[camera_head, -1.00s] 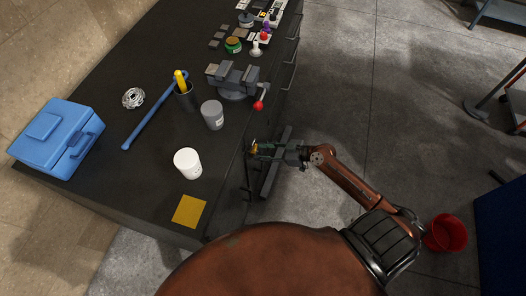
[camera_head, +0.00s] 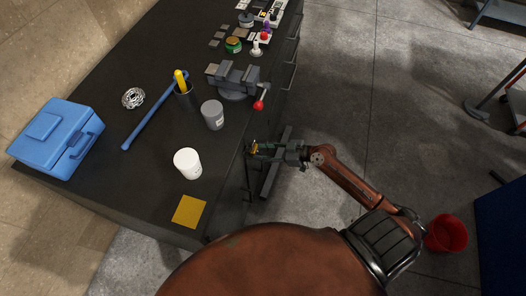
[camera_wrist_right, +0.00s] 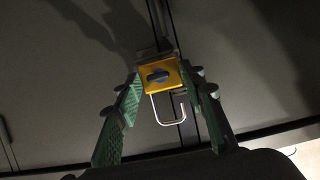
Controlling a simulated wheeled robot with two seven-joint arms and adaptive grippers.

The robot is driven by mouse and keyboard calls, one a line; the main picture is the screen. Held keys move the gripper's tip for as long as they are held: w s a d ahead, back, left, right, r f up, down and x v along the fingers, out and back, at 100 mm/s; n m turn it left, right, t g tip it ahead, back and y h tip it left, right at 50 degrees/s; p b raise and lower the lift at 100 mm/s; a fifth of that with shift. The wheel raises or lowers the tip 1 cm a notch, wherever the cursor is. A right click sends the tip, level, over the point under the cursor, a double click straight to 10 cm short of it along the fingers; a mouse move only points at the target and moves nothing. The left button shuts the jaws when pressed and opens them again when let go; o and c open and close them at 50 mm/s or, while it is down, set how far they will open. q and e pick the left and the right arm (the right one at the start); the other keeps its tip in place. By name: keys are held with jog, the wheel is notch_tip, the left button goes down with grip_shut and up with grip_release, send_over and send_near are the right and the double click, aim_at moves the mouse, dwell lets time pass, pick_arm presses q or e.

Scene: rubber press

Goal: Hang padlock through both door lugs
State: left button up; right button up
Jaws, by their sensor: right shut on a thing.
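The padlock (camera_wrist_right: 158,76) has a yellow body with a dark keyhole plate, and its U-shaped metal shackle (camera_wrist_right: 167,108) extends toward the bottom of the right wrist view. My right gripper (camera_wrist_right: 160,74) is shut on the padlock body, with a green-padded finger on each side. In the head view my right gripper (camera_head: 257,149) is beside the front of the dark bench, with a bit of the yellow padlock (camera_head: 254,147) showing. Grey metal parts (camera_wrist_right: 155,42) lie behind the padlock along the door seam. I cannot make out the two lugs clearly. My left gripper is not in view.
The dark bench (camera_head: 130,185) holds a blue toolbox (camera_head: 57,138), white cup (camera_head: 187,163), grey cup (camera_head: 212,115), vise (camera_head: 234,80) and yellow sheet (camera_head: 189,211). Bar handles (camera_head: 246,181) stick out from its front. A red bucket (camera_head: 446,233) stands on the open floor.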

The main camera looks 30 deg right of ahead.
jog(key=shift+w+a, duration=0.7)
jog(key=shift+w, duration=0.1)
dwell(2.0)
jog(key=shift+b, duration=0.35)
dwell(1.3)
jog(key=shift+f+b, duration=0.3)
jog(key=shift+b, duration=0.15)
dwell(1.0)
jog(key=o, duration=1.6)
jog(key=shift+c, duration=0.2)
jog(key=shift+s, duration=0.1)
jog(key=shift+s+d, duration=0.15)
jog(key=shift+d, duration=0.05)
jog(key=v, duration=1.1)
jog(key=shift+d+r, duration=0.2)
